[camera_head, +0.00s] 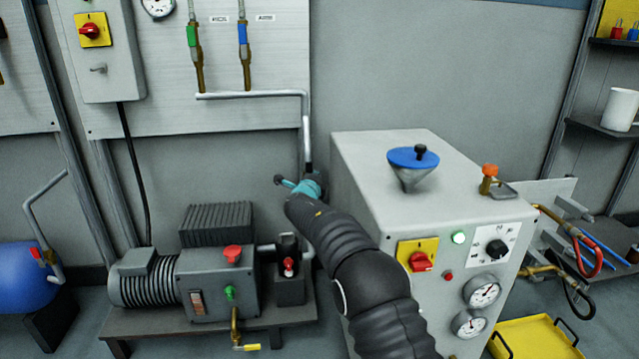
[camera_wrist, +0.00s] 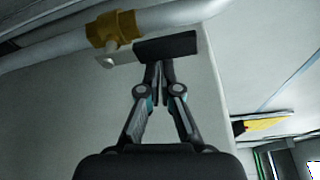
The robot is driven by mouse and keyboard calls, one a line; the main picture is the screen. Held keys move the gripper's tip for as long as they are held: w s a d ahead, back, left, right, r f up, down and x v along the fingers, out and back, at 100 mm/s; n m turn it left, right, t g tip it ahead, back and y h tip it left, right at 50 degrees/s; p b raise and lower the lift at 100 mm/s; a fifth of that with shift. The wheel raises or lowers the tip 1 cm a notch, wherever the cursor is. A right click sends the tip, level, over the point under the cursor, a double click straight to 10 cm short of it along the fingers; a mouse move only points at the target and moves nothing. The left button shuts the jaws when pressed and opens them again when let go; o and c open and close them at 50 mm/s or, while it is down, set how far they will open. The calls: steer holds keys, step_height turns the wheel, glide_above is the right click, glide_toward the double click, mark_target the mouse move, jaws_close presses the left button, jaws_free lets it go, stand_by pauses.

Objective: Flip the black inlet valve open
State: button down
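The black inlet valve shows in the wrist view as a black lever grip (camera_wrist: 165,47) on a pale metal arm. The lever runs from a brass valve body (camera_wrist: 115,30) on a light grey pipe. The grip lies roughly along the pipe, just beyond my fingertips. My gripper (camera_wrist: 159,70) has its two fingers nearly together, with the tips at the grip's lower edge; I cannot tell whether they touch it. In the head view my gripper (camera_head: 310,188) is beside the grey cabinet's left rear edge; its fingertips and the valve are not clearly visible there.
The grey cabinet (camera_head: 365,185) with a blue funnel (camera_head: 412,160) stands close right of my gripper. A pump (camera_head: 215,275) on a bench is at lower left. A grey pipe (camera_head: 307,140) comes down the wall panel just above my gripper.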

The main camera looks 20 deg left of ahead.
steer(key=s+d+b, duration=0.3)
steer(key=s+d, duration=0.2)
steer(key=s, duration=0.3)
steer(key=shift+d, duration=0.25)
stand_by(0.5)
